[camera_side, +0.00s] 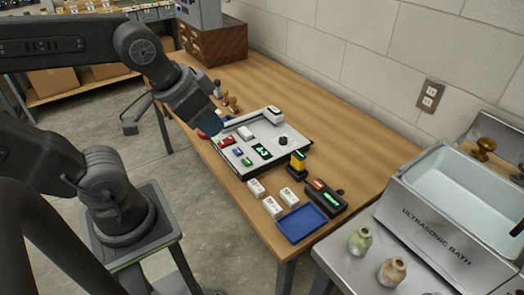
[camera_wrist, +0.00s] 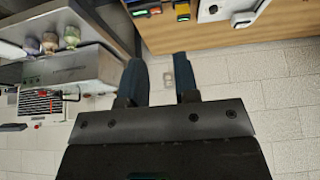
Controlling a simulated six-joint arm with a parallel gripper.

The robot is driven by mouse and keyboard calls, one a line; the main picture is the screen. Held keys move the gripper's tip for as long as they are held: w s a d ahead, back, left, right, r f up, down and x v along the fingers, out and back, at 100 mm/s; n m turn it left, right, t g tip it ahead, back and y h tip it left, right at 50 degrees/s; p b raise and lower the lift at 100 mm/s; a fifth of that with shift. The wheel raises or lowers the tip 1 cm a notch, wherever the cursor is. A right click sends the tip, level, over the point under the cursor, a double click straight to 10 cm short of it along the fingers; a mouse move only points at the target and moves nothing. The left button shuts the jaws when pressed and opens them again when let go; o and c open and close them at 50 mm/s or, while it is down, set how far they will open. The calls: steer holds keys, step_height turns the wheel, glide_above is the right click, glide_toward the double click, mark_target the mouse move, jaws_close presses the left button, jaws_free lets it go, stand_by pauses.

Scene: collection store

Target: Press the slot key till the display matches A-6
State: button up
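A pale panel (camera_side: 290,167) lies on the wooden table in the side view. On it are a red key (camera_side: 227,141), a blue key (camera_side: 238,152) and a green key (camera_side: 247,162). Which one is the slot key I cannot tell. A dark display (camera_side: 263,151) beside them shows green characters, too small to read surely. My gripper (camera_side: 211,126) is above the panel's left end, apart from the keys, and partly hides that area. In the wrist view its two blue-grey fingers (camera_wrist: 160,82) are apart with nothing between them. The keys are not clear there.
A black-and-yellow device (camera_side: 298,162) stands at the panel's right edge. White boxes (camera_side: 272,207), a blue tray (camera_side: 301,223) and a black unit with a green screen (camera_side: 328,200) lie nearer. An ultrasonic bath (camera_side: 450,215) and small jars (camera_side: 360,239) stand right.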

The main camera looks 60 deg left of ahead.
jaws_close()
stand_by(1.3)
